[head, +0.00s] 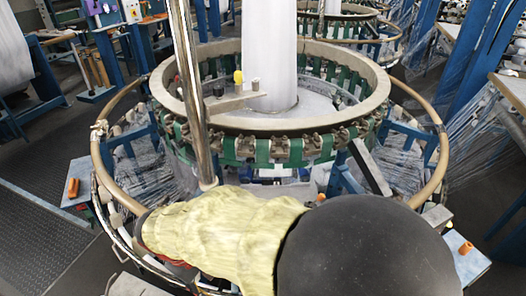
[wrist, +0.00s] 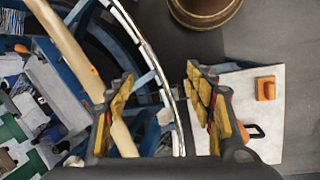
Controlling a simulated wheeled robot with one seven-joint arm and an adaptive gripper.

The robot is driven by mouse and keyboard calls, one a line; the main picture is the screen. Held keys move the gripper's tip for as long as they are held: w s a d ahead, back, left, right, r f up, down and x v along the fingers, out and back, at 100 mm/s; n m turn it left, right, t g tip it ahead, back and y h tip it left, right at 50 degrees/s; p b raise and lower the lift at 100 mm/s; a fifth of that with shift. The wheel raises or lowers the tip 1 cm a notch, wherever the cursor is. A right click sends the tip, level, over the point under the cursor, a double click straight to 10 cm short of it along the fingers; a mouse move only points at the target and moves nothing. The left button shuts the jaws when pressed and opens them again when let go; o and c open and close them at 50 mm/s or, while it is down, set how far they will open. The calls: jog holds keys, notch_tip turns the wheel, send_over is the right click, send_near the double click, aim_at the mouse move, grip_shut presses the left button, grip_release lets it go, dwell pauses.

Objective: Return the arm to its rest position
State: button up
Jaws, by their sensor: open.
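My gripper (wrist: 160,80) shows in the wrist view with its two yellow-padded fingers spread wide apart and nothing between them. It is over the outer edge of the circular loom, with the curved metal rail (wrist: 150,50) running behind the gap between the fingers. In the head view my arm, with a yellow sleeve and a dark rounded link, reaches across the front of the loom (head: 270,124). The arm hides the loom's front edge, and the gripper itself does not show there.
A tan hoop (head: 99,160) surrounds the loom; it also crosses the wrist view (wrist: 62,70). A pale plate (wrist: 233,75) with an orange block (wrist: 265,88) lies right of the fingers. A metal pole (head: 190,90) stands left of centre. Dark floor (head: 40,225) is open at left.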

jog(key=s+d+r+m+t+y, duration=0.1)
jog(key=d+r+m, duration=0.3)
jog(key=d, duration=0.6)
jog(key=s+d+r+m+t+y, duration=0.1)
jog(key=s+d+r+m+t, duration=0.1)
jog(key=d+r, duration=0.5)
jog(key=s+d+r+m+t+y+b, duration=0.1)
jog(key=d+r+m, duration=0.4)
jog(key=d, duration=1)
jog(key=shift+s+r+m+t, duration=0.3)
jog(key=shift+s+t, duration=0.05)
jog(key=shift+t, duration=0.05)
